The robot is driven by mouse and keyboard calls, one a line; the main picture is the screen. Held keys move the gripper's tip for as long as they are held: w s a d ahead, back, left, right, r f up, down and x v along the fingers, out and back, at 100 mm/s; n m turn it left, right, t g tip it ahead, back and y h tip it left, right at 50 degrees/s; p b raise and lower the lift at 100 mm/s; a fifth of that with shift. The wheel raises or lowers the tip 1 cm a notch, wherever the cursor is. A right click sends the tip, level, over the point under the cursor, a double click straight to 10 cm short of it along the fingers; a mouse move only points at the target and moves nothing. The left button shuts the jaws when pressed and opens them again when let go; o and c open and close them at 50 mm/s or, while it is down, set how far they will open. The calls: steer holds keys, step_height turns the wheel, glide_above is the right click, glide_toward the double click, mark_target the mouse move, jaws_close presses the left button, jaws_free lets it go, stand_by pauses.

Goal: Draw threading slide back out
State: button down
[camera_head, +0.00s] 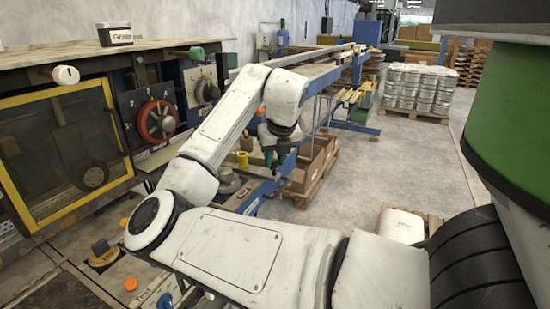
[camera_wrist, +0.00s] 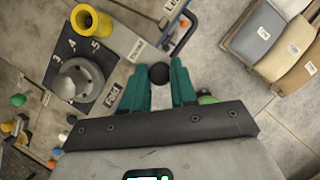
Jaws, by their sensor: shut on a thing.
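My gripper (camera_wrist: 160,82) has teal fingers closed on a round black knob (camera_wrist: 159,73) in the wrist view. The knob sits between the fingertips. I take it for the threading slide's handle, but the slide's body is not clearly visible. In the head view my gripper (camera_head: 274,163) points down at the machine's right edge, beyond my arm's bend, and the knob cannot be made out there.
A grey domed knob (camera_wrist: 78,82) on a dark numbered plate and a yellow flanged cylinder (camera_wrist: 88,22) stand left of my gripper. Cardboard boxes (camera_head: 312,166) stand on a pallet to the right. Open floor lies beyond.

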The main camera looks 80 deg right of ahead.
steer(key=c, duration=0.9)
jaws_free()
steer(key=shift+s, duration=0.25)
steer(key=shift+a+r, duration=0.1)
steer(key=b+v, duration=0.1)
steer(key=v, duration=0.9)
steer(key=shift+r, duration=0.3)
steer(key=shift+s+f, duration=0.1)
steer(key=shift+s, duration=0.05)
